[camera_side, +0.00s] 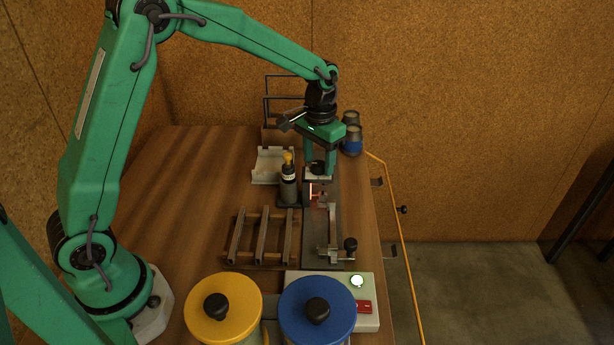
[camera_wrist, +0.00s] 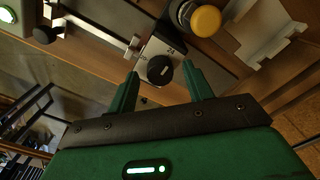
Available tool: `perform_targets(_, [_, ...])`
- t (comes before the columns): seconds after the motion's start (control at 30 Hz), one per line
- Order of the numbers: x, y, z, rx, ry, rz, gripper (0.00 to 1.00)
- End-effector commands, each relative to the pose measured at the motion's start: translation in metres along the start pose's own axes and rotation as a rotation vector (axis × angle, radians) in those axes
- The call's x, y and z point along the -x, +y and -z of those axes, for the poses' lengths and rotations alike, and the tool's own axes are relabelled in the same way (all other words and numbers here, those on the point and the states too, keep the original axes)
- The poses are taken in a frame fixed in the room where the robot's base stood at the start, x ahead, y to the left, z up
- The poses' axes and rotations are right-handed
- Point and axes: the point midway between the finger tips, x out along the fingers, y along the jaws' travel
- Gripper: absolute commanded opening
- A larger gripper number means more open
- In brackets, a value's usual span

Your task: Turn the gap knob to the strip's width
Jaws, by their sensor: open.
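The gap knob (camera_wrist: 159,69) is black and round, on a pale plate with dark scale marks in the wrist view; its exact setting is too small to read. In the side view the knob (camera_side: 317,167) shows between the fingers at the far end of the dark metal fixture. My gripper (camera_wrist: 162,76) is open, with one finger on each side of the knob. It points down over the plate in the side view (camera_side: 319,171). I cannot tell whether either finger touches the knob. I cannot clearly pick out the strip.
A wooden slatted rack (camera_side: 263,237), yellow-lidded (camera_side: 223,308) and blue-lidded (camera_side: 317,310) jars and a button box (camera_side: 366,293) are nearer. Dark cups (camera_side: 353,140) stand behind right.

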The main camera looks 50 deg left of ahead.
Motion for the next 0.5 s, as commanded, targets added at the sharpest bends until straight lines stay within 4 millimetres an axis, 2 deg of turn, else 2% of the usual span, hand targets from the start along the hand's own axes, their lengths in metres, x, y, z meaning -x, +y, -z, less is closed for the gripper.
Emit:
perform_targets(0.17, [0.011,0.0,0.001,0.0,0.002,0.0,0.51])
perform_targets(0.5, [0.053,0.0,0.001,0.0,0.005,0.0,0.51])
